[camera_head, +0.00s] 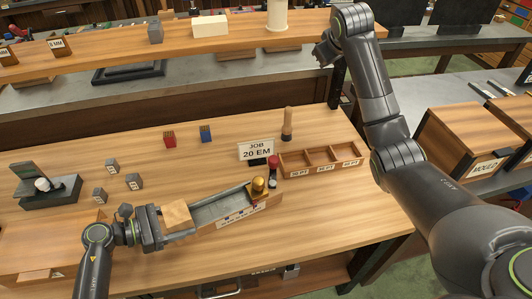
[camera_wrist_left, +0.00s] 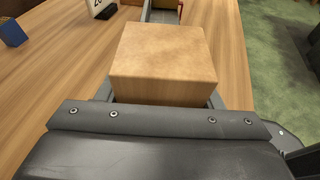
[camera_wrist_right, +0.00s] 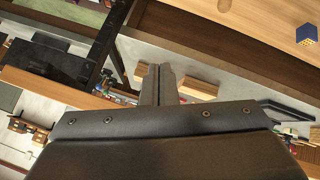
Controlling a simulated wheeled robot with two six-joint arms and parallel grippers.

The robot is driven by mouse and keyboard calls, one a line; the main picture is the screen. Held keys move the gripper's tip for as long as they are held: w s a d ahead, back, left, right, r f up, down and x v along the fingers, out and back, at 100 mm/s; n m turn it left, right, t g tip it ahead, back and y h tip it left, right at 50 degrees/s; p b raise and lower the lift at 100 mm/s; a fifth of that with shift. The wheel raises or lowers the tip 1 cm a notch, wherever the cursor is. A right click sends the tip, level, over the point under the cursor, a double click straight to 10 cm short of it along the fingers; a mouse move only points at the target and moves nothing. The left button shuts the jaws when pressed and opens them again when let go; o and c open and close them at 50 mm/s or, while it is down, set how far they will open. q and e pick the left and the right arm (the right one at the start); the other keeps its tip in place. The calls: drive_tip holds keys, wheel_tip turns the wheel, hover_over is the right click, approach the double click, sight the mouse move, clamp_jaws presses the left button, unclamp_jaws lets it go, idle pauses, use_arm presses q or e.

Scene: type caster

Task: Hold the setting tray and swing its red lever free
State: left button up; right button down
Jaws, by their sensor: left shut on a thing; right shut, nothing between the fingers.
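The setting tray (camera_head: 212,211) is a long grey channel on the workbench, with a wooden block (camera_head: 176,214) at its left end and a brass knob (camera_head: 258,184) near its right end. The red lever's round red tip (camera_head: 273,160) stands up at that right end. My left gripper (camera_head: 152,227) is shut on the tray's left end; in the left wrist view the wooden block (camera_wrist_left: 165,60) fills the middle and hides much of the tray. My right gripper (camera_head: 325,52) is shut and empty, raised near the shelf, far from the lever; its closed fingers show in the right wrist view (camera_wrist_right: 160,82).
A three-compartment wooden box (camera_head: 320,160) and a "JOB 20 EM" sign (camera_head: 256,151) stand just behind the tray's right end. A wooden-handled tool (camera_head: 287,124) stands upright behind. Red (camera_head: 170,139) and blue (camera_head: 206,134) blocks lie further back. The bench front is clear.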

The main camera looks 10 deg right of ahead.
use_arm(q)
drive_tip(key=shift+f, duration=0.1)
use_arm(e)
drive_tip(key=s+a+r+n+g+y, duration=0.1)
drive_tip(key=a+r+n+y, duration=0.1)
drive_tip(key=a, duration=0.7)
drive_tip(key=s+a+r+n+y, duration=0.2)
drive_tip(key=a, duration=0.6)
drive_tip(key=n+g+y, duration=0.1)
drive_tip(key=n+g, duration=0.3)
drive_tip(key=g, duration=0.1)
hover_over(273, 172)
drive_tip(key=w+a, duration=0.2)
drive_tip(key=w, duration=0.1)
wheel_tip(273, 172, down, 27)
drive_tip(key=shift+d, duration=0.25)
